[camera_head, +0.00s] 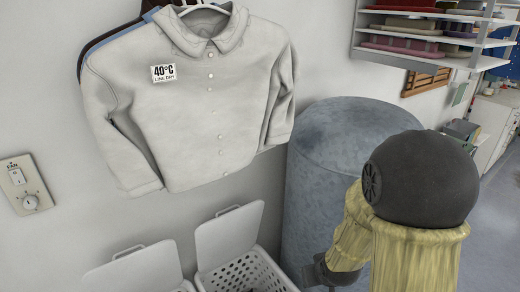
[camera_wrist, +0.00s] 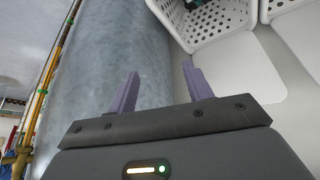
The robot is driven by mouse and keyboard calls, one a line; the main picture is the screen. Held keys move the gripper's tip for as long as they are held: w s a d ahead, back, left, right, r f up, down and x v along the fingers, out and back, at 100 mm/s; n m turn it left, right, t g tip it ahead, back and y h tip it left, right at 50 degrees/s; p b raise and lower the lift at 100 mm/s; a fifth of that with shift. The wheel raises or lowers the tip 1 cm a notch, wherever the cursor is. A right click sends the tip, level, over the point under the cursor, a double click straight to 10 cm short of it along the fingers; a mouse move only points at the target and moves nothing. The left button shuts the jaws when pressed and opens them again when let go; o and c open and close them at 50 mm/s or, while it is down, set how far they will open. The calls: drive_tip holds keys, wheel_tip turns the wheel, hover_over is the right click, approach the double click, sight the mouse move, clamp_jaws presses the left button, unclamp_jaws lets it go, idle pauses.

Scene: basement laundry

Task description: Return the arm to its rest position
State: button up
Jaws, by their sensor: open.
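My gripper (camera_wrist: 158,92) shows in the wrist view. Its two purple fingers are spread apart with nothing between them. Beyond the fingers are the grey metal tank and a white basket. In the head view, part of my arm stands at the lower right, in front of the grey tank (camera_head: 340,140), which also fills the left middle of the wrist view (camera_wrist: 100,60). The gripper's fingers cannot be made out in the head view.
A pale shirt (camera_head: 200,110) with a "40°C line dry" tag hangs on the wall. White lidded baskets (camera_head: 245,272) stand below it; one shows in the wrist view (camera_wrist: 215,20). A wall switch panel (camera_head: 25,185) is at left. Shelves (camera_head: 435,40) with folded cloths are at upper right.

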drive_tip(key=s+r+m+g+p, duration=0.2)
drive_tip(key=s+r+g, duration=0.1)
drive_tip(key=s+r, duration=0.6)
drive_tip(key=shift+r, duration=0.15)
drive_tip(key=c, duration=0.3)
drive_tip(key=shift+w+a, duration=0.15)
